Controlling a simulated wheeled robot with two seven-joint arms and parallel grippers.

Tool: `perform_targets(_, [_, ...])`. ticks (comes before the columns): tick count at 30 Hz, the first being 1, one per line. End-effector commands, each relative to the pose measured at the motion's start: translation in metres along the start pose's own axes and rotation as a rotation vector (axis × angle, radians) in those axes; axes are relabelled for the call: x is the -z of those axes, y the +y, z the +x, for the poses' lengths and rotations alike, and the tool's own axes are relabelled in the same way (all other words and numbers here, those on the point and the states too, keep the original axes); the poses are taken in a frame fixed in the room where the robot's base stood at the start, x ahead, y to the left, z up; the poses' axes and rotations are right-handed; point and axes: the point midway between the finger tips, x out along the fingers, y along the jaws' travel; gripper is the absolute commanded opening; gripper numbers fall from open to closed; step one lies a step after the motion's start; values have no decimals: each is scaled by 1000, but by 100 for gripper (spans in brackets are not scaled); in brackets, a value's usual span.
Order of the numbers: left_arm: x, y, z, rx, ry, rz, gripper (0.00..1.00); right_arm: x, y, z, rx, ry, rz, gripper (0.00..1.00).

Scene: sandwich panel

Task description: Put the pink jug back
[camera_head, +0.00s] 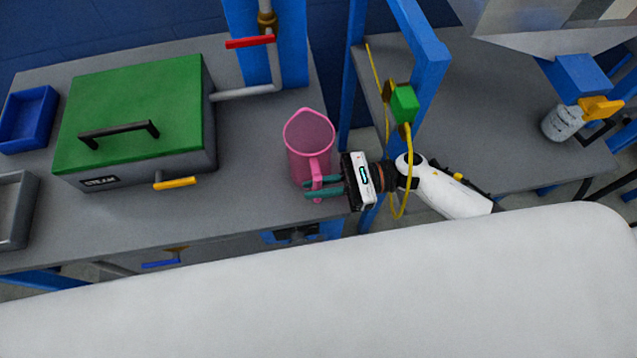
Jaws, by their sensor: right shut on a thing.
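The pink jug (308,143) stands upright at the right end of the left grey bench (240,205), its open top facing up toward me. Its handle (316,175) faces my side. My right gripper (318,188) comes in from the right and is shut on the jug's handle, with its teal fingers on either side of it. I cannot tell whether the jug's base touches the bench top. My left gripper is not in view.
A steam box with a green lid (130,110) stands left of the jug. A blue tray (27,118) is at the far left. A pipe with a red valve handle (250,42) stands behind. A blue post with a green box (404,103) and yellow cable is near my right arm.

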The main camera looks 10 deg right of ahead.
Motion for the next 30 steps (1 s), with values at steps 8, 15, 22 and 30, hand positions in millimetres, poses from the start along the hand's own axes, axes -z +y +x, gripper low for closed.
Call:
perform_targets(8, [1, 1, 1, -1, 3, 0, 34, 0, 0, 0, 0, 0, -1, 36])
perform_targets(15, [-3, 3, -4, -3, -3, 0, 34, 4, 0, 0, 0, 0, -1, 36])
perform_targets(22, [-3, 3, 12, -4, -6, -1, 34, -1, 0, -34, 0, -4, -2, 36])
perform_targets(30, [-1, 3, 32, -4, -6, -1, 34, 0, 0, -92, 0, -4, -1, 36])
